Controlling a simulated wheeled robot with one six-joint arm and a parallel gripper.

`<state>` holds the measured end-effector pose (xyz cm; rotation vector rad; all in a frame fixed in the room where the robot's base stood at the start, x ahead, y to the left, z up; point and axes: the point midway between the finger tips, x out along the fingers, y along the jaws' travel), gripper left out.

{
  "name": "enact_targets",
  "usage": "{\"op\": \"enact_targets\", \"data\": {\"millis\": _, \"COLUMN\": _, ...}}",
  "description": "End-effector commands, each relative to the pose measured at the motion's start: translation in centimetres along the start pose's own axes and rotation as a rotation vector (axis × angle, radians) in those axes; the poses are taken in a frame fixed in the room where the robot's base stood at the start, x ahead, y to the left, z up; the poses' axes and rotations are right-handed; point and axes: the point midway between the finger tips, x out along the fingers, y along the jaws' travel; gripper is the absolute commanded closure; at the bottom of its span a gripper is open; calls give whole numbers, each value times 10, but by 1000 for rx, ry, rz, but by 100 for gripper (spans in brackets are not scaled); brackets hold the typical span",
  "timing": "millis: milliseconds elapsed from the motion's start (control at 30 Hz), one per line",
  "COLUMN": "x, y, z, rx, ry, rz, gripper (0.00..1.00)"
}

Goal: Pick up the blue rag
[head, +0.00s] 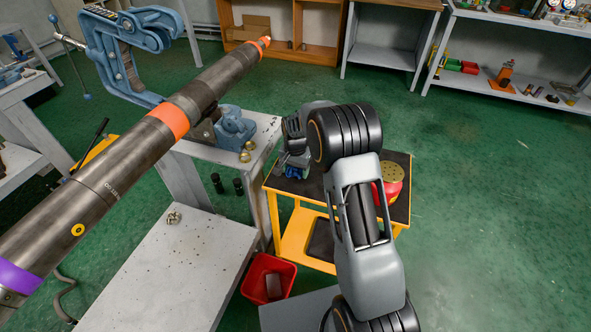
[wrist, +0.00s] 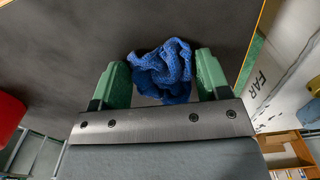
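The blue rag (wrist: 163,70) is a crumpled knitted cloth on the dark top of the yellow cart. In the wrist view it lies between the two green fingers of my gripper (wrist: 163,82). The fingers are apart, one on each side of the rag, with the right finger very close to its edge. I cannot tell if either finger touches it. In the head view my gripper (head: 292,165) is over the left part of the cart, and only a little of the blue rag (head: 291,172) shows beside it; my arm hides the rest.
The yellow cart (head: 289,238) has a red container with a perforated yellow top (head: 390,178) on its right side. Green floor (head: 480,200) is clear at right.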

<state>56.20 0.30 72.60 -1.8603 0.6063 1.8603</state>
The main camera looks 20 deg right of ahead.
Motion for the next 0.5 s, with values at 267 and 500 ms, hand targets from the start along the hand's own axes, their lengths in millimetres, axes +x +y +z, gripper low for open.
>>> {"op": "enact_targets", "data": {"millis": 267, "x": 0, "y": 0, "z": 0, "rx": 0, "ry": 0, "rz": 0, "gripper": 58}}
{"op": "enact_targets", "data": {"millis": 500, "x": 0, "y": 0, "z": 0, "rx": 0, "ry": 0, "rz": 0, "gripper": 62}}
